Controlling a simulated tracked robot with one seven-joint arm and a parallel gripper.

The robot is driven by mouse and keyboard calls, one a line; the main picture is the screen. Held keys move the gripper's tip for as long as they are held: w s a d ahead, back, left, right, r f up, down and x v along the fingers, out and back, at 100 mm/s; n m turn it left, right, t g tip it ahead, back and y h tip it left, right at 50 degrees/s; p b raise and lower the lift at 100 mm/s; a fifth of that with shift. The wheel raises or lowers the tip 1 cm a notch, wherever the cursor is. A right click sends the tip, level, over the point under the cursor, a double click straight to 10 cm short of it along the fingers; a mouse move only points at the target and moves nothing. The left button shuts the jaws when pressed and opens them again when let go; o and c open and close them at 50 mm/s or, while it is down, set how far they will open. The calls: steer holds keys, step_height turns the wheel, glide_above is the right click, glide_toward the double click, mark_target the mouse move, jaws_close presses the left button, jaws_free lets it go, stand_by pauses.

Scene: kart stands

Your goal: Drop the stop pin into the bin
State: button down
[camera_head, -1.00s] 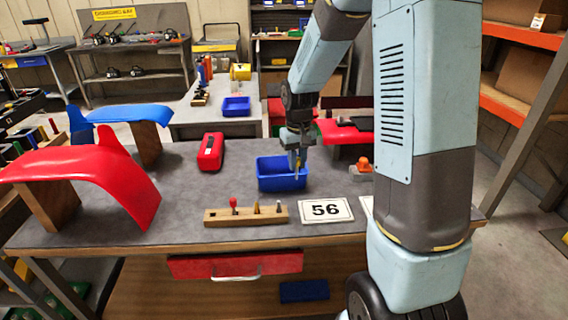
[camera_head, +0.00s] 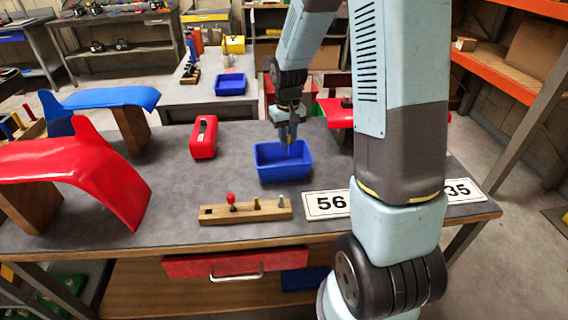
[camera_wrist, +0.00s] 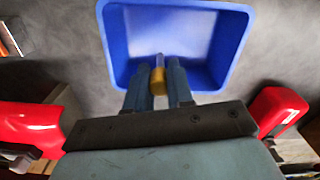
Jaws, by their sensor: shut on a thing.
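The bin (camera_head: 283,175) is a blue open box on the grey workbench, behind the wooden pin block. It also shows in the wrist view (camera_wrist: 120,50), and its visible floor looks empty. My gripper (camera_head: 289,142) is over the bin's back part in the head view. In the wrist view my gripper (camera_wrist: 158,80) is shut on the stop pin (camera_wrist: 158,76), which has a yellow-orange body and a pale tip. The pin overlaps the bin's near wall and interior in that view. Its height above the bin is hard to judge.
A wooden block (camera_head: 214,215) with several pegs stands in front of the bin. A red case (camera_head: 204,138) is to its left and a red fender (camera_head: 75,165) farther left.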

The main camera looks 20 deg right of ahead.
steer(key=shift+f, duration=1.45)
steer(key=c, duration=0.9)
jaws_free()
step_height(320, 180, up, 13)
steer(key=shift+r, duration=0.4)
